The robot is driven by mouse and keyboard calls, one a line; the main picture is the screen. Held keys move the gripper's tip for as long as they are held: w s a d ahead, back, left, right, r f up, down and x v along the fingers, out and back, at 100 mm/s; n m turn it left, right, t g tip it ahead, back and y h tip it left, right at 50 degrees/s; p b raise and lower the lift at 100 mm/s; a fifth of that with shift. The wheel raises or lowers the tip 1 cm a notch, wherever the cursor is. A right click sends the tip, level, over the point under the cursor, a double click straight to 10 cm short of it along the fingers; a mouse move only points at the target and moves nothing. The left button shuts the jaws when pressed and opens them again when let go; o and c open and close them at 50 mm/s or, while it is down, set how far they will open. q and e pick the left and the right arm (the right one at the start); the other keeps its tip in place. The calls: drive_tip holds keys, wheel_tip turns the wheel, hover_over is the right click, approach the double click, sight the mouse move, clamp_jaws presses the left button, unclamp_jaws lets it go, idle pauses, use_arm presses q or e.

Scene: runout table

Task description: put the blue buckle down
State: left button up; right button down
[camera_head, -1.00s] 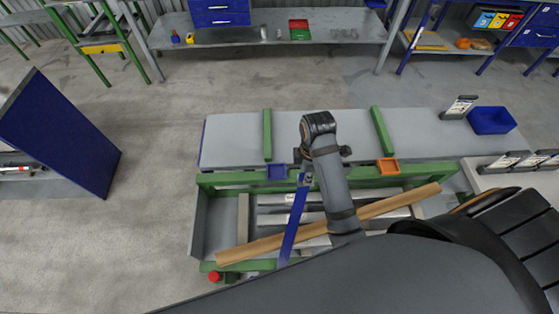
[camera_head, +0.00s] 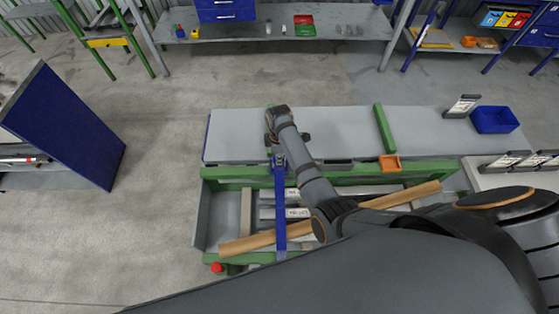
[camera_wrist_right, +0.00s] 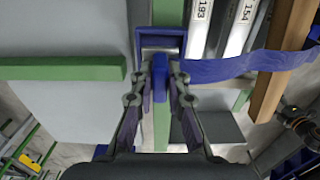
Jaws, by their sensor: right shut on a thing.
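The blue buckle (camera_wrist_right: 160,75) is between the fingers of my right gripper (camera_wrist_right: 160,72), which is shut on it. A blue strap (camera_wrist_right: 250,65) runs from it to the right in the wrist view. In the head view my right gripper (camera_head: 279,158) is over the table's front green rail, and the strap (camera_head: 280,215) runs down across the trough. A square blue holder (camera_wrist_right: 141,40) lies right at the fingertips in the wrist view, with a metal bar across its near part. I cannot tell whether the buckle touches it. My left gripper is not in view.
An orange square holder (camera_head: 390,163) sits on the green rail to the right. A green strip (camera_head: 384,128) crosses the grey tabletop (camera_head: 345,130). A wooden bar (camera_head: 245,243) lies across the trough of metal bars. A blue bin (camera_head: 495,119) stands at the right end.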

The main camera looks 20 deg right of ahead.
wheel_tip(320, 180, down, 3)
drive_tip(key=shift+r, duration=0.2)
drive_tip(key=shift+f, duration=0.1)
drive_tip(key=shift+s+f, duration=0.1)
drive_tip(key=shift+f, duration=0.05)
drive_tip(key=c, duration=1.3)
unclamp_jaws()
drive_tip(key=shift+c, duration=0.2)
wheel_tip(320, 180, up, 7)
drive_tip(key=p, duration=0.5)
drive_tip(key=shift+f+p, duration=0.2)
drive_tip(key=shift+p, duration=0.1)
wheel_tip(320, 180, up, 6)
drive_tip(key=shift+f+b, duration=0.15)
drive_tip(key=shift+b, duration=0.15)
